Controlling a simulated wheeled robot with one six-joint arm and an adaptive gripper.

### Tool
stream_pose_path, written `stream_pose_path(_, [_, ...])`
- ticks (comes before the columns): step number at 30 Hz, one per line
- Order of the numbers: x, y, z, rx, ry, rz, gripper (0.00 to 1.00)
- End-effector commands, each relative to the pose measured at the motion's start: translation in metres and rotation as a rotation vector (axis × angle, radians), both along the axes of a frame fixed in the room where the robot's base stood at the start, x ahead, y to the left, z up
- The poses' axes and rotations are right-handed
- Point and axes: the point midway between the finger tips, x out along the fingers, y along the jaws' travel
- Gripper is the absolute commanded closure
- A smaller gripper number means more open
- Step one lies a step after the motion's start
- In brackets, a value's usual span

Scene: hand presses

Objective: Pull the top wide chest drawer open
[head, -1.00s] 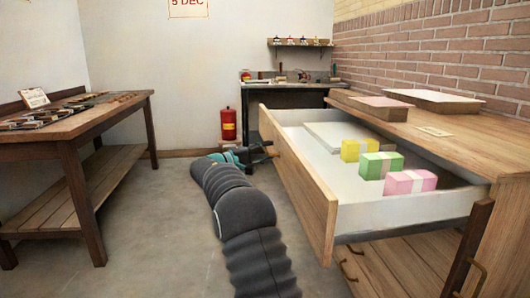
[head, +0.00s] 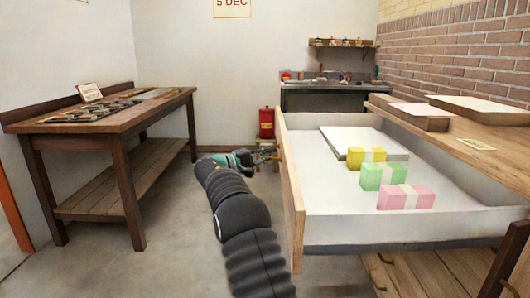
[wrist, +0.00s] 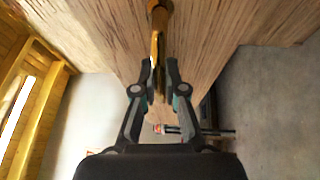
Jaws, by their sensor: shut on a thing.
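The top wide drawer (head: 293,205) of the wooden chest stands well open in the head view, its white inside showing. In it lie a stack of white sheets and yellow, green and pink banded bundles (head: 382,177). My gripper (head: 265,156) is at the drawer's front, on its outer face. In the wrist view my gripper (wrist: 157,82) is shut on a brass handle (wrist: 157,20) that stands out from the wooden drawer front (wrist: 210,40). The far part of the handle is partly hidden by the fingers.
A wooden table (head: 120,118) with printing pieces stands at the left. The chest top (head: 480,135) holds boxes.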

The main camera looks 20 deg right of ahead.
Motion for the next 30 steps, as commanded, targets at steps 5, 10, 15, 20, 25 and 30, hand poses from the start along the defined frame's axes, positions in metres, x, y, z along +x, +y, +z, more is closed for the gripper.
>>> stream_pose_path(5, [-0.008,-0.019,0.000,0.001,0.000,-0.038,1.00])
stream_pose_path(10, [-0.003,-0.007,0.000,0.000,-0.001,-0.021,1.00])
stream_pose_path(15, [-0.001,-0.001,0.000,0.001,-0.001,-0.012,0.64])
stream_pose_path(20, [-0.003,-0.005,0.000,0.000,-0.001,-0.018,0.64])
stream_pose_path(25, [-0.003,-0.003,-0.001,0.000,-0.001,-0.019,0.64])
stream_pose_path(30, [-0.002,0.019,-0.003,0.002,0.000,-0.017,0.64])
